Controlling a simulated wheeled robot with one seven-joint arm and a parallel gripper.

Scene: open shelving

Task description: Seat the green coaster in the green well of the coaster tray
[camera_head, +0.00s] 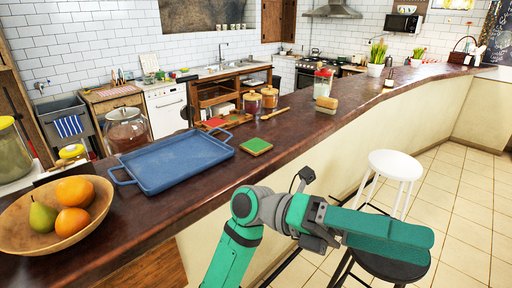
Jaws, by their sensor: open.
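The green coaster (256,146), a square with a brown edge, lies flat on the dark counter just right of the blue tray. A small wooden tray (226,128) with red and green squares sits farther back on the counter; it looks like the coaster tray, but its wells are too small to make out clearly. My gripper (425,243) is at the lower right, over the floor and stools in front of the counter, well apart from the coaster. Its fingers are open, and nothing shows between them.
A blue tray (172,162) lies left of the coaster, with a fruit bowl (57,226) at the near left. Bare counter lies right of the coaster. Stools (396,164) stand in front.

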